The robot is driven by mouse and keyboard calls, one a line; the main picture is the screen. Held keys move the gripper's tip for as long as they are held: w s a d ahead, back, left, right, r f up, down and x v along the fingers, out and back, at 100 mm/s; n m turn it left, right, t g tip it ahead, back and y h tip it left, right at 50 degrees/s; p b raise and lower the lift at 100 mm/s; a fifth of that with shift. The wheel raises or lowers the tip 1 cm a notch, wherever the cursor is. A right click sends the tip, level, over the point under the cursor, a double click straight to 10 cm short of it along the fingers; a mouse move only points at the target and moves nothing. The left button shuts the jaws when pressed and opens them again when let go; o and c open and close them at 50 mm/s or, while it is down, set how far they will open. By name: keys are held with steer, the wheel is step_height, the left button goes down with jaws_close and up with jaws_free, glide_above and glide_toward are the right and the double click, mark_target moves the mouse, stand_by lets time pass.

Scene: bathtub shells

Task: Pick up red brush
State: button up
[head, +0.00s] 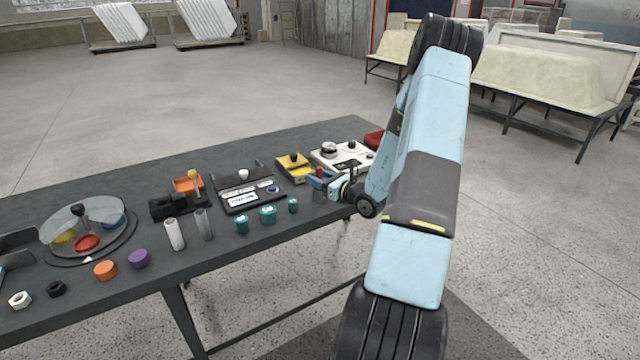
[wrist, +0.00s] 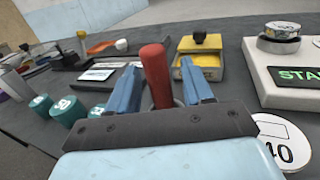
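The red brush (wrist: 156,72) shows in the wrist view as a rounded red handle standing roughly upright between the two blue fingers of my gripper (wrist: 160,78). A gap shows between the handle and the right finger; the left finger is very close to it, and I cannot tell if they touch. The fingers are apart. The brush's lower end is hidden behind the gripper body. In the head view, the small red handle top (head: 319,171) shows at my gripper (head: 322,184), over the right part of the dark table (head: 230,254).
A yellow device (head: 295,167) and a white START panel (head: 342,157) stand just behind. Teal weights (head: 268,214) stand to the left, near the front edge. A white disc marked 40 (wrist: 278,140) lies close on the right. A red box (head: 374,139) is partly hidden by my arm.

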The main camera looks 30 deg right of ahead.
jaws_close()
stand_by(0.4)
steer(key=shift+r, duration=5)
